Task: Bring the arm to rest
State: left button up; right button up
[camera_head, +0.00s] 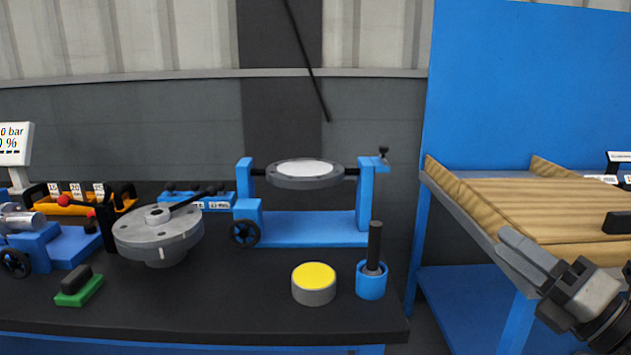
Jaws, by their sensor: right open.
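My right gripper (518,258) shows at the lower right, with its grey fingers pointing up and left. It is open, and I see nothing between its fingers. It is in front of the wooden-topped side bench, clear to the right of the dark workbench (230,305). My left gripper is not in view.
On the workbench are a grey flanged shell (158,232), a blue stand (300,230) holding a round flange (305,174), a yellow-topped cylinder (314,284), a blue cup (371,281) and a green-based block (79,287). The side bench (540,205) has raised wooden edges.

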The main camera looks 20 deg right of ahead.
jog(key=w+a+f+m+g+h+p, duration=0.1)
jog(key=a+f+m+g+h+p, duration=0.15)
jog(key=f+m, duration=0.65)
jog(key=w+a+f+m+g+h+p, duration=0.1)
jog(key=a+f+m+h, duration=0.3)
jog(key=f+m, duration=0.5)
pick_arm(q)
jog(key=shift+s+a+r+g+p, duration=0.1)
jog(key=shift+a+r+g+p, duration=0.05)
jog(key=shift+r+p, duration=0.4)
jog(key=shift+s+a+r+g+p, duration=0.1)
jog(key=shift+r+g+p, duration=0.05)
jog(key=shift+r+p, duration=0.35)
pick_arm(e)
jog(key=s+a+f+m+g+y, duration=0.2)
jog(key=s+a+f+m+g, duration=0.1)
jog(key=a, duration=0.6)
jog(key=s+a+f+m+g+y, duration=0.2)
jog(key=s+a+f+m+g, duration=0.1)
jog(key=a+f, duration=0.4)
jog(key=s+a+m, duration=0.1)
jog(key=m, duration=0.1)
jog(key=shift+a+m, duration=0.3)
jog(key=shift+a, duration=0.1)
